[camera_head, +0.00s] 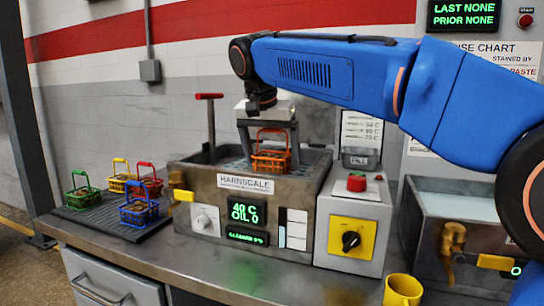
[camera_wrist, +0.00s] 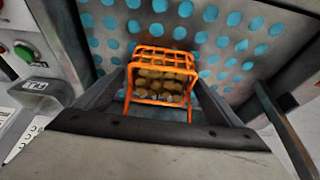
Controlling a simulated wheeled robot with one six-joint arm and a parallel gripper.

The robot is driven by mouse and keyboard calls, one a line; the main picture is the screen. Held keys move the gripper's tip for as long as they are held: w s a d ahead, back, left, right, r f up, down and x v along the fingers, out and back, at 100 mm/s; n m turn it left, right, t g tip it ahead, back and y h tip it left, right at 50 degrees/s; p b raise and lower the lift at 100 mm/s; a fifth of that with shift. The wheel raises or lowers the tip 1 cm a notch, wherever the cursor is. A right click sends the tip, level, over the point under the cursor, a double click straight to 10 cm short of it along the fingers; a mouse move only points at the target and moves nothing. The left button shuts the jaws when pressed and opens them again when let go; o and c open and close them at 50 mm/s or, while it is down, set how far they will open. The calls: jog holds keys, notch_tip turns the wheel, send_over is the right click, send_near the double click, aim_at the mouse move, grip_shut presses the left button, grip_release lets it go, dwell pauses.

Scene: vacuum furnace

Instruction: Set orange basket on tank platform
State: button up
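The orange basket (camera_head: 271,160) is inside the tank (camera_head: 245,183) labelled HARNSCALE, over its perforated platform (camera_head: 238,166). I cannot tell for sure whether its bottom touches the platform. My gripper (camera_head: 267,133) is right above it, pointing down, with its fingers spread wide on either side of the basket's handle. In the wrist view the orange basket (camera_wrist: 162,78) holds brownish round parts and shows between the two fingers (camera_wrist: 160,100), with gaps to both. The top of the handle is hidden by my gripper's palm. Blue-dotted platform (camera_wrist: 235,40) surrounds the basket there.
Green (camera_head: 82,190), yellow (camera_head: 121,178), red (camera_head: 148,182) and blue (camera_head: 138,206) baskets stand on a dark mat (camera_head: 100,215) at left. A red-topped lever (camera_head: 210,120) rises at the tank's left. A control box (camera_head: 352,225) and yellow mug (camera_head: 402,290) are at right.

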jog(key=shift+r, duration=0.1)
jog(key=v, duration=1.2)
